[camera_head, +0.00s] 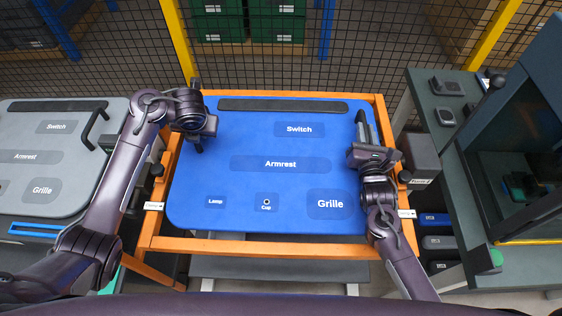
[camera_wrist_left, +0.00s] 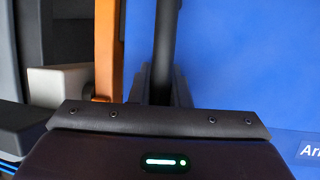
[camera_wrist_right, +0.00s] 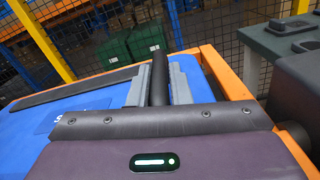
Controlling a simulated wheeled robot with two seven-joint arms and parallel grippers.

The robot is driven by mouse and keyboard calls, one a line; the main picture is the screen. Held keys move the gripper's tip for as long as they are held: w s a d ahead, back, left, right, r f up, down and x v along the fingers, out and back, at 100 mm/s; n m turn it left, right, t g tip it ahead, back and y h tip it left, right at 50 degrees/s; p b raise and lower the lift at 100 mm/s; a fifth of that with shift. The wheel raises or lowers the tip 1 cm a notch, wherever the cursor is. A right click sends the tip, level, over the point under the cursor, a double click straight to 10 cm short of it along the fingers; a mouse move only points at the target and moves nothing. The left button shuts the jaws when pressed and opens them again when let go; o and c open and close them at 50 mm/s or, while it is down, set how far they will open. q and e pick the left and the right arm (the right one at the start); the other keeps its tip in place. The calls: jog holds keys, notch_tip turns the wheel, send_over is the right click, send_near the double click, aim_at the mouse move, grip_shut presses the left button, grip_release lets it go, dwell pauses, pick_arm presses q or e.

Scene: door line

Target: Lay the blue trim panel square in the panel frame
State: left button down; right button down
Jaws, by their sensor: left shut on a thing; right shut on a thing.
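The blue trim panel (camera_head: 250,185) lies over the orange panel frame (camera_head: 260,246), with the frame's rails showing around it. I cannot tell whether it rests fully on the frame. My left gripper (camera_head: 199,145) is shut on a dark bar handle at the panel's left side; the bar (camera_wrist_left: 165,45) runs between its fingers in the left wrist view. My right gripper (camera_head: 366,135) is shut on a similar dark bar (camera_wrist_right: 158,75) at the right side. My right arm hides the panel's lower right corner.
A grey panel (camera_head: 85,160) with a dark handle lies on a stand at the left. Clamp labels show on the left rail (camera_head: 153,206) and right rail (camera_head: 407,213). A green-grey bench (camera_head: 440,150) stands at the right. A mesh fence (camera_head: 280,65) closes the back.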

pick_arm(q)
jog(key=shift+f+b, duration=0.45)
jog(key=shift+f, duration=0.15)
pick_arm(e)
jog(key=shift+f, duration=0.45)
pick_arm(q)
jog(key=c, duration=1.8)
grip_release()
jog(key=shift+f, duration=0.15)
pick_arm(e)
jog(key=c, duration=1.8)
grip_release()
jog(key=shift+f, duration=0.2)
pick_arm(q)
jog(key=o, duration=0.4)
jog(key=shift+s, duration=0.1)
pick_arm(e)
jog(key=o, duration=0.5)
jog(key=shift+c, duration=0.2)
pick_arm(q)
jog(key=shift+o, duration=0.2)
pick_arm(e)
jog(key=shift+s, duration=0.1)
pick_arm(q)
jog(key=shift+d+r, duration=0.1)
jog(key=shift+r, duration=0.15)
